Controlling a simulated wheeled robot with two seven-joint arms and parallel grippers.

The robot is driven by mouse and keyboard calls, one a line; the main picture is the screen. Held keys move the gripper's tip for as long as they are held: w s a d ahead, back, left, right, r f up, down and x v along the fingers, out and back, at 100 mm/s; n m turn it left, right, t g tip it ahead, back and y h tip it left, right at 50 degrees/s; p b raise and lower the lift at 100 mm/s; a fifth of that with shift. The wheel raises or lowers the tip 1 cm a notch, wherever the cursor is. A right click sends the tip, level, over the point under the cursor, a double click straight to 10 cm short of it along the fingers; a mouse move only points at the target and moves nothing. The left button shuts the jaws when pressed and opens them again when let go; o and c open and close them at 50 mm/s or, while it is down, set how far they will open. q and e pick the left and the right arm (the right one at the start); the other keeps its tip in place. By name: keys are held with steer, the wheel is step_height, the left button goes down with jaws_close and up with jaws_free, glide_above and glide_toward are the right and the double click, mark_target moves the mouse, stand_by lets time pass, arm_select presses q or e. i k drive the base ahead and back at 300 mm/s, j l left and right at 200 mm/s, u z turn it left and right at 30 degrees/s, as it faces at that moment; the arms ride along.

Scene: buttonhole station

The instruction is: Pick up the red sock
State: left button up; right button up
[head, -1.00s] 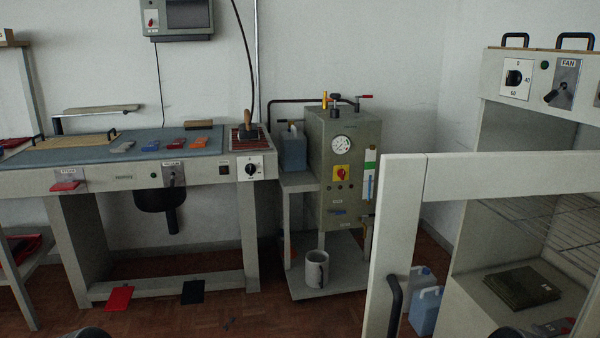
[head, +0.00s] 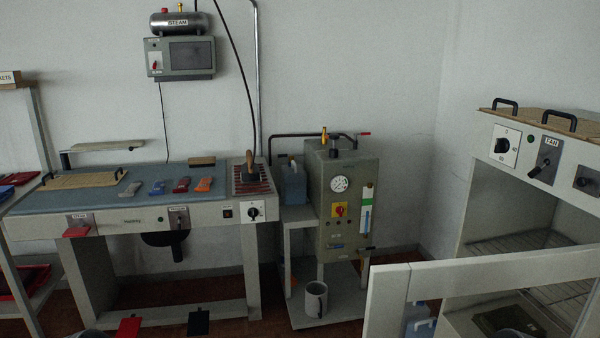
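The red sock (head: 181,185) looks like a small flat red piece lying on the blue-grey top of the pressing table (head: 100,202). It lies in a row between a blue piece (head: 157,187) and an orange piece (head: 204,184), with a grey piece (head: 130,189) farther left. Nothing covers it. Neither of my grippers can be made out in the head view.
An iron (head: 249,176) stands on a red-striped rest at the table's right end. A wooden board (head: 85,180) with black handles lies at the left. A boiler (head: 340,200) stands right of the table. An open white cabinet door (head: 490,272) fills the lower right.

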mark_target(184, 182)
steer(key=l+z, duration=0.1)
steer(key=z, duration=0.25)
steer(key=l+z, duration=0.1)
steer(key=z, duration=0.3)
steer(key=i+z, duration=0.1)
steer(key=z, duration=0.25)
steer(key=u, duration=2)
